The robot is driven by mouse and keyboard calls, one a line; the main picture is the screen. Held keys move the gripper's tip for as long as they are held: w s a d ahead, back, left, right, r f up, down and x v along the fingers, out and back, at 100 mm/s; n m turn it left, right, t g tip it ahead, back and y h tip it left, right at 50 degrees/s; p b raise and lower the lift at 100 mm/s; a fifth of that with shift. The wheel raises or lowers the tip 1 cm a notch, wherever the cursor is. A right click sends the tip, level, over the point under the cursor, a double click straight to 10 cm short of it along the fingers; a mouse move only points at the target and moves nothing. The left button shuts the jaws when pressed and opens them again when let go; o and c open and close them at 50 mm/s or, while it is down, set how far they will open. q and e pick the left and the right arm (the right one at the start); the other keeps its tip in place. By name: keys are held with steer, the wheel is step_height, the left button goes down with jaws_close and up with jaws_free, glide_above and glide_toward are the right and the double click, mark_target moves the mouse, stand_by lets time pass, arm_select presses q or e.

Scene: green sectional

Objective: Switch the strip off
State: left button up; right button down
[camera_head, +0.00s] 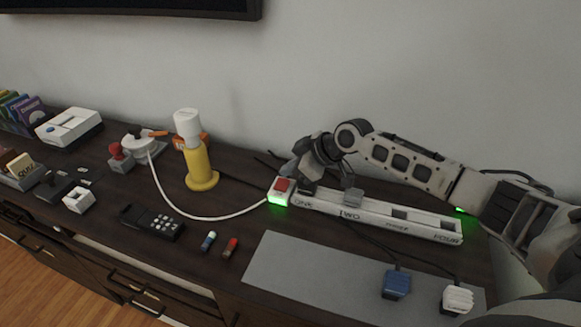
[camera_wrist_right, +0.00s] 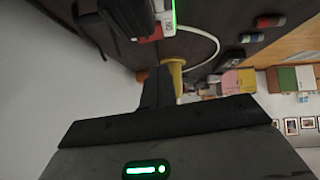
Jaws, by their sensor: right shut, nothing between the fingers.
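A white power strip (camera_head: 375,214) lies on the dark cabinet top, its sockets labelled with words such as TWO and FOUR. At its left end is a red switch (camera_head: 283,185), with a green glow beneath it. My right gripper (camera_head: 303,181) is shut and empty, just right of the switch and over the strip's left end. Whether it touches the strip I cannot tell. In the right wrist view the strip's end (camera_wrist_right: 165,22) shows at the top, beyond the dark fingers (camera_wrist_right: 157,85). A grey plug (camera_head: 352,196) sits in the strip. My left gripper is out of view.
A yellow and white bottle-like object (camera_head: 198,160) stands left of the strip, behind a white cable (camera_head: 205,217). A blue plug (camera_head: 396,284) and a white plug (camera_head: 457,299) lie on a grey mat (camera_head: 300,270) in front. A black handset (camera_head: 152,221) lies further left.

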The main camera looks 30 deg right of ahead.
mark_target(280, 180)
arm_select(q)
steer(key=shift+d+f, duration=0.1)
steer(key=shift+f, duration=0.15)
arm_select(e)
steer(key=v, duration=0.9)
steer(key=shift+s+d, duration=0.2)
arm_select(q)
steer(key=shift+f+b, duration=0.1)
steer(key=shift+b, duration=0.3)
arm_select(e)
steer(key=shift+f, duration=0.1)
arm_select(q)
steer(key=b, duration=0.2)
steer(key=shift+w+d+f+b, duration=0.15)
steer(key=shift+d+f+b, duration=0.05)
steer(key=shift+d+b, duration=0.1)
arm_select(e)
steer(key=shift+w+d+r, duration=0.25)
steer(key=shift+w+d, duration=0.1)
steer(key=shift+w, duration=0.35)
steer(key=shift+w+f, duration=0.1)
